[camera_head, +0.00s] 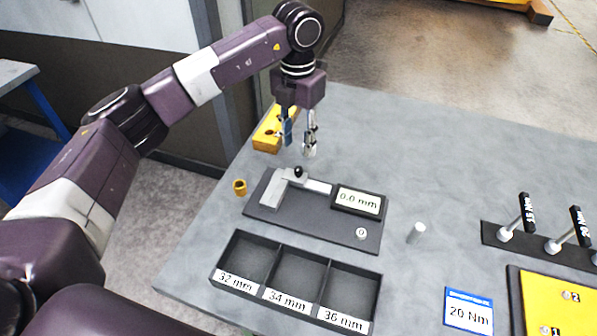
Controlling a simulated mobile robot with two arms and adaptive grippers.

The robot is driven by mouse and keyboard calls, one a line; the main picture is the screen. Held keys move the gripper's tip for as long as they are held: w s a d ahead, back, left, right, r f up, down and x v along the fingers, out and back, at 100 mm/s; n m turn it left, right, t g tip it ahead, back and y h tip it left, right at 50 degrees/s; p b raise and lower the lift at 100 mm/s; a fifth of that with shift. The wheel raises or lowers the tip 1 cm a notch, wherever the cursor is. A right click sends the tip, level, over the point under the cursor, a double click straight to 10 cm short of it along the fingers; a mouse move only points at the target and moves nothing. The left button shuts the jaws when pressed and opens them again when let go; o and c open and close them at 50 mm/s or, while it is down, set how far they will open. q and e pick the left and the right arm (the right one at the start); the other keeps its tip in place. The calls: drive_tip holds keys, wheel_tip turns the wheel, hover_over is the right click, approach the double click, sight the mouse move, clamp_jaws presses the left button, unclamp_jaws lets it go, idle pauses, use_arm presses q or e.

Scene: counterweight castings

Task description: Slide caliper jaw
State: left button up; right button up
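The caliper (317,222) is a dark board on the grey table with a light grey jaw (272,190) at its left part. The jaw has a black knob (298,172) on top. Its display (358,201) reads 0.0 mm, and a round "0" button (361,233) sits below the display. My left gripper (298,143) points down above the table, just beyond the caliper and the knob. Its two fingers are apart with nothing seen between them, and it does not touch the knob. My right gripper is not in view.
A brass bushing (239,187) stands left of the caliper, a silver pin (416,232) right of it. A tray (322,256) labelled 32, 34 and 36 mm lies in front. A yellow block (268,136) lies behind. Wrenches (515,229), a 20 Nm card (468,311) and a yellow plate (560,300) are right.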

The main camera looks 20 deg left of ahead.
sight(298, 169)
use_arm(q)
drive_tip(key=shift+w+f, duration=0.1)
drive_tip(key=shift+f, duration=0.7)
wheel_tip(298, 169, down, 6)
drive_tip(key=shift+r+p, duration=0.1)
drive_tip(key=shift+p, duration=1.1)
drive_tip(key=shift+f, duration=0.65)
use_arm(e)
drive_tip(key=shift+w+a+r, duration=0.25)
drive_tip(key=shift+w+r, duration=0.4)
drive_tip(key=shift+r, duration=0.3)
use_arm(q)
drive_tip(key=shift+c, duration=0.2)
clamp_jaws()
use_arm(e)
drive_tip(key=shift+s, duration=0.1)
